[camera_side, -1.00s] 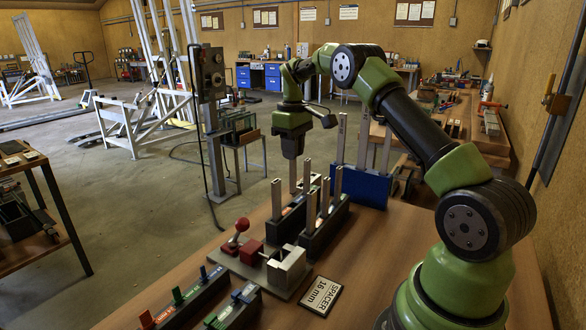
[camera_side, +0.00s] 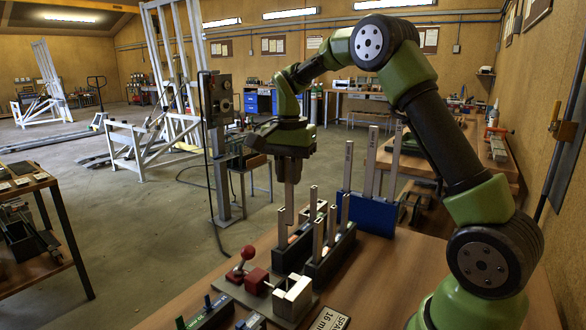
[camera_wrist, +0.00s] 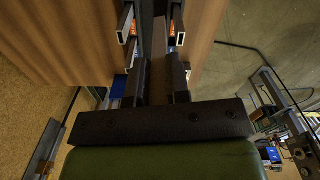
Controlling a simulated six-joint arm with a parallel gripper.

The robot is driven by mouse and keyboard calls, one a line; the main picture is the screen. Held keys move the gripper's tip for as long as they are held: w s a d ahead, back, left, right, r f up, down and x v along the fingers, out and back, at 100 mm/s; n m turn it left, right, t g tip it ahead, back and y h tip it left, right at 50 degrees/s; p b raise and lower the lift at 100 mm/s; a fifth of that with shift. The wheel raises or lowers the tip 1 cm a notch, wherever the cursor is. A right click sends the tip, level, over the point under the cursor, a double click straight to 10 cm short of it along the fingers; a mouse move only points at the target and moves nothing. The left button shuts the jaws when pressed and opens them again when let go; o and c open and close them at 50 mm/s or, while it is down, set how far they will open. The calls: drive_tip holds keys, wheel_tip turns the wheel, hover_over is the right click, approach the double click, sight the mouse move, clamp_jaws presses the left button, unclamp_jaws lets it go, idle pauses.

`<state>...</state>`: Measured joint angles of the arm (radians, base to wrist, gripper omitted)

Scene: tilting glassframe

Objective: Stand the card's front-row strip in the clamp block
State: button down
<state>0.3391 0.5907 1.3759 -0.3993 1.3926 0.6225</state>
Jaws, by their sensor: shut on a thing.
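My gripper (camera_side: 289,178) is shut on an upright, plain metal strip (camera_side: 290,212) above the dark rack. The strip's lower end overlaps other strips, so I cannot tell whether it is clear of the rack. In the wrist view the strip (camera_wrist: 159,62) runs between my two dark fingers (camera_wrist: 157,85). The clamp block (camera_side: 292,298), pale metal with a red slide and a red-knobbed lever (camera_side: 246,254), stands in front of the racks. The card (camera_side: 331,320) reads "SPACER 16 mm" and is cut off by the bottom edge.
Several strips stand in the dark front rack (camera_side: 330,262). A blue rack (camera_side: 372,216) with taller strips stands behind it. Dark bars with coloured sliders (camera_side: 207,315) lie at the front left. Bare wooden tabletop (camera_side: 400,260) shows at the right.

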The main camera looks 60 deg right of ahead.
drive_tip(key=s+a+m, duration=0.4)
drive_tip(key=a+m, duration=0.4)
drive_tip(key=m, duration=1.2)
drive_tip(key=shift+s+f, duration=0.25)
drive_tip(key=shift+f, duration=0.05)
drive_tip(key=shift+f, duration=2.9)
wheel_tip(320, 180, down, 6)
idle(0.5)
drive_tip(key=c, duration=1)
unclamp_jaws()
wheel_tip(320, 180, up, 10)
drive_tip(key=shift+f, duration=0.1)
